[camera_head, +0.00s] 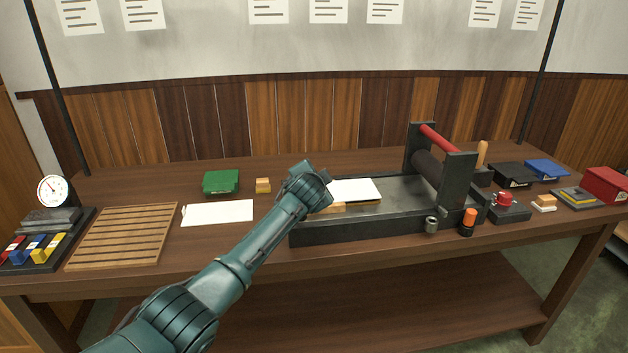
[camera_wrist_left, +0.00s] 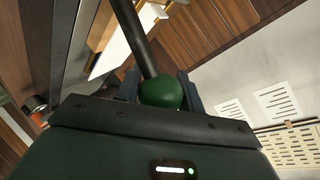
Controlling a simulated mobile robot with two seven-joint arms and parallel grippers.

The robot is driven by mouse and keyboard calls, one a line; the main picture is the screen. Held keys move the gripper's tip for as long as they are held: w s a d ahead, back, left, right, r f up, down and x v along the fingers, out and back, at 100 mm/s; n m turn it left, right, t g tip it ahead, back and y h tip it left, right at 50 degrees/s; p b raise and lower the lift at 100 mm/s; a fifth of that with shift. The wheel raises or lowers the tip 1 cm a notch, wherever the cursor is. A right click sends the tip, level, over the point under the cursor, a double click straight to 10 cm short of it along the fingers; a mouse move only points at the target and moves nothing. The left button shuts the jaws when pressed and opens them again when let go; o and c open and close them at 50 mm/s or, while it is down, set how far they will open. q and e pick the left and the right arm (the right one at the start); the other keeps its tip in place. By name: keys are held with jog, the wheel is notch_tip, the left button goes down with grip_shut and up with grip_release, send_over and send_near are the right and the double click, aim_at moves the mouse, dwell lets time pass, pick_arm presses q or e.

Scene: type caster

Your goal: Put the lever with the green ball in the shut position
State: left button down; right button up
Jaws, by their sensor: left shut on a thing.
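The lever's green ball (camera_wrist_left: 162,93) sits between the two fingers of my left gripper (camera_wrist_left: 160,88) in the left wrist view. The gripper is shut on it. The lever's black rod (camera_wrist_left: 135,38) runs from the ball up and to the left. In the head view my left gripper (camera_head: 312,187) is at the left end of the dark machine bed (camera_head: 335,232) and hides the ball and lever. My right gripper is not in view.
A white sheet (camera_head: 355,189) lies on the bed, left of a roller with a red bar (camera_head: 438,138). A green box (camera_head: 221,181), a small wooden block (camera_head: 263,185) and a white paper (camera_head: 217,212) lie left of the machine. A slatted wooden rack (camera_head: 122,237) is farther left.

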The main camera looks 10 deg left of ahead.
pick_arm(q)
jog(key=shift+d, duration=0.1)
jog(key=c, duration=0.9)
grip_release()
jog(key=v, duration=1.3)
